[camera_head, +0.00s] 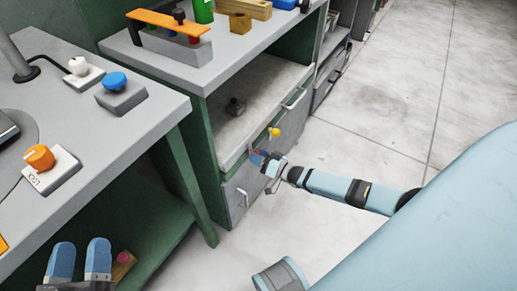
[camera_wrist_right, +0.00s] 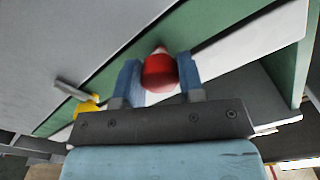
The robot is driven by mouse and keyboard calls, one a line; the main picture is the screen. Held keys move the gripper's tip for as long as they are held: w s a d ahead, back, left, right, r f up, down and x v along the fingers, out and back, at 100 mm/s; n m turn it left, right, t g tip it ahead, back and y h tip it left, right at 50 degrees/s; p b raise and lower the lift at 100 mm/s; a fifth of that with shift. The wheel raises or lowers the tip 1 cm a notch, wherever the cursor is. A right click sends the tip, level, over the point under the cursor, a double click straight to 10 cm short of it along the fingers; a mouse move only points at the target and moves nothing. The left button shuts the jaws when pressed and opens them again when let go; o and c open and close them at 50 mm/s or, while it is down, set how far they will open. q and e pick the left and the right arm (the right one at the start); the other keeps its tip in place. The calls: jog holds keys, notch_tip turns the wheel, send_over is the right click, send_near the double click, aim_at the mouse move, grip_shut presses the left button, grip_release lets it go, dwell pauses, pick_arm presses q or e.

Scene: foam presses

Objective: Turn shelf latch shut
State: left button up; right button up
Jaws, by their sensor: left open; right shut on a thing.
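A red knob (camera_wrist_right: 158,72), which looks like the shelf latch, sits between the fingers of my right gripper (camera_wrist_right: 158,80) in the right wrist view. In the head view my right gripper (camera_head: 264,158) is shut on it at the front of the green-framed cabinet, and the knob is mostly hidden there. I cannot tell which way the latch is turned. My left gripper (camera_head: 79,262) is open and empty at the bottom left, its two blue fingers apart.
A yellow knob (camera_head: 274,132) is just above my right gripper on the cabinet front, also in the wrist view (camera_wrist_right: 88,108). A grey workbench (camera_head: 110,130) stands at left. The floor at right is clear.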

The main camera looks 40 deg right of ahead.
pick_arm(q)
jog(key=shift+r, duration=0.1)
pick_arm(e)
jog(key=shift+m, duration=0.6)
jog(key=o, duration=0.9)
pick_arm(q)
jog(key=f+p, duration=0.1)
jog(key=a+f+g+y+p, duration=0.1)
jog(key=f, duration=0.1)
jog(key=f+y+p, duration=0.1)
jog(key=shift+w+a+f+g, duration=0.15)
jog(key=shift+a+g, duration=0.2)
jog(key=shift+g, duration=0.05)
pick_arm(e)
jog(key=v, duration=1.4)
jog(key=shift+w, duration=0.1)
jog(key=shift+f, duration=0.1)
